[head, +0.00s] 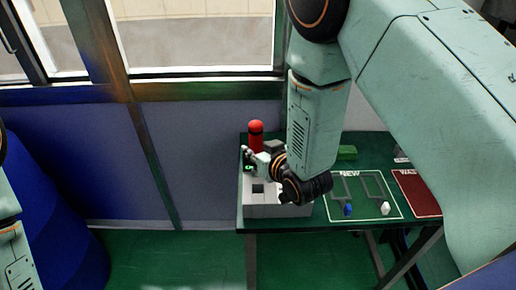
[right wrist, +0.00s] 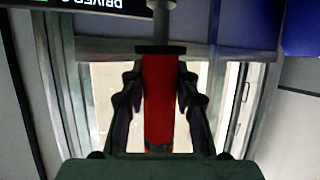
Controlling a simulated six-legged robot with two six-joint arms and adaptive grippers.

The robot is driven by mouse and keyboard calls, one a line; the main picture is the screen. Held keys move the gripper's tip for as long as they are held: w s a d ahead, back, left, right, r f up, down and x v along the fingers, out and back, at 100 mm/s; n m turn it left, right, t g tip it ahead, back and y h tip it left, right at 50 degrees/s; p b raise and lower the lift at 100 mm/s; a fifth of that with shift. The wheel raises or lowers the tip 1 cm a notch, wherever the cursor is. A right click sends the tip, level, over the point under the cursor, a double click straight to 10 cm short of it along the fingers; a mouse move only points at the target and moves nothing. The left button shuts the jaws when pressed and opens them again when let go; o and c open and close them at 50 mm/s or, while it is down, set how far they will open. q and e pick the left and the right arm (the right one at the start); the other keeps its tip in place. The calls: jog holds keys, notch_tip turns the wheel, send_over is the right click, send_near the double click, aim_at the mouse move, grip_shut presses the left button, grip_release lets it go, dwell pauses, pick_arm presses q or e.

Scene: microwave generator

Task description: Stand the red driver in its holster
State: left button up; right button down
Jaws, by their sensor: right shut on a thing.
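The red driver (head: 256,131) stands about upright at the back left of the table, its rounded red end up. My right gripper (head: 256,160) is around it below that end. In the right wrist view, the two dark fingers of my right gripper (right wrist: 158,105) are shut on either side of the red handle (right wrist: 160,100), and a grey shaft (right wrist: 157,18) extends from it past a dark collar. The grey box (head: 278,210) under the gripper has a dark square opening on top. I cannot tell whether the shaft sits in a holster. My left gripper is out of view.
A black sign with upside-down "DRIVER" lettering (right wrist: 108,5) is close to the shaft. A window and wall stand behind.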

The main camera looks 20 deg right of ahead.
aim_at(255, 169)
jog(key=shift+a+f, duration=0.2)
jog(key=shift+f, duration=0.15)
jog(key=shift+d+f+b, duration=0.1)
jog(key=shift+f+b, duration=0.15)
jog(key=shift+b, duration=0.2)
jog(key=shift+s+d+f+b, duration=0.1)
jog(key=shift+d+f+b, duration=0.4)
jog(key=shift+d+f, duration=0.15)
jog(key=shift+f, duration=0.3)
jog(key=shift+a+f+b, duration=0.55)
jog(key=shift+f+b, duration=0.25)
jog(key=shift+b, duration=0.1)
jog(key=shift+d, duration=0.5)
jog(key=shift+a+f, duration=0.1)
jog(key=shift+a, duration=0.5)
jog(key=shift+d, duration=0.35)
jog(key=shift+a+f, duration=0.1)
